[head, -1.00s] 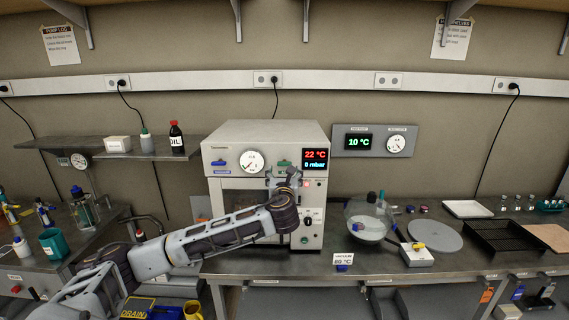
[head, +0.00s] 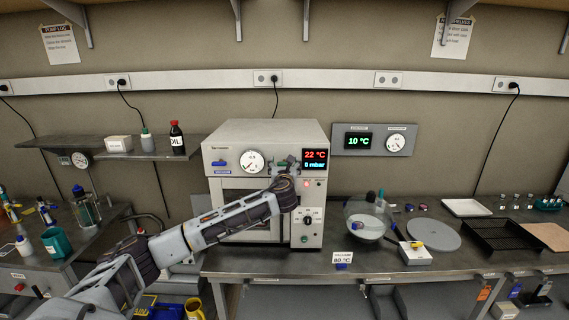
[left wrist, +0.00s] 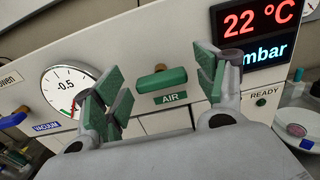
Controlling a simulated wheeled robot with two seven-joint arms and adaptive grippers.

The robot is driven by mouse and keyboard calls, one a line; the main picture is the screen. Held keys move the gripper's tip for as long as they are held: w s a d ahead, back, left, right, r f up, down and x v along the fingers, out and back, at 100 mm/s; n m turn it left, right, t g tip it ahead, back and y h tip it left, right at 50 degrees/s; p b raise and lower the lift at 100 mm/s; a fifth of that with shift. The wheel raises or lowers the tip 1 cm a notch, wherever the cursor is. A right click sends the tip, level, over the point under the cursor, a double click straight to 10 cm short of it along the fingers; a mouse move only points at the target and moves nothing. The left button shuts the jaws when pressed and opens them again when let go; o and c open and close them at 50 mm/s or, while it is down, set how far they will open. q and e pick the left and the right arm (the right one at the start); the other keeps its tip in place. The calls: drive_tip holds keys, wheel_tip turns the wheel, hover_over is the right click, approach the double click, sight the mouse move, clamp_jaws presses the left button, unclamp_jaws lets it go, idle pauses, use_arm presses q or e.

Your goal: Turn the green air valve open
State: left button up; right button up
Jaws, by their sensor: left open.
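The green air valve (left wrist: 162,80) is a bar-shaped handle lying roughly along its green AIR label (left wrist: 170,98) on the pale oven front. My left gripper (left wrist: 160,88) is open, with green pads to the left and right of the handle. The pads appear apart from it, and nothing is held. In the head view my left gripper (head: 287,167) is in front of the upper panel of the oven (head: 230,140) and hides the valve. My right gripper is not in view.
On the same panel are a gauge (left wrist: 70,92), a blue vacuum valve (left wrist: 12,121) and the temperature display (left wrist: 258,30). A glass vessel (head: 368,222) stands right of the oven. A grey disc (head: 434,235) lies further right.

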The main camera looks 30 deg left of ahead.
use_arm(q)
drive_tip(key=shift+w+a, duration=0.25)
drive_tip(key=shift+w, duration=0.2)
drive_tip(key=shift+w+a, duration=0.15)
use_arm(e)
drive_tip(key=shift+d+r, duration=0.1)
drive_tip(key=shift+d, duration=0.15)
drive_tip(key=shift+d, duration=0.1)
use_arm(q)
drive_tip(key=c, duration=1)
drive_tip(key=shift+c, duration=0.2)
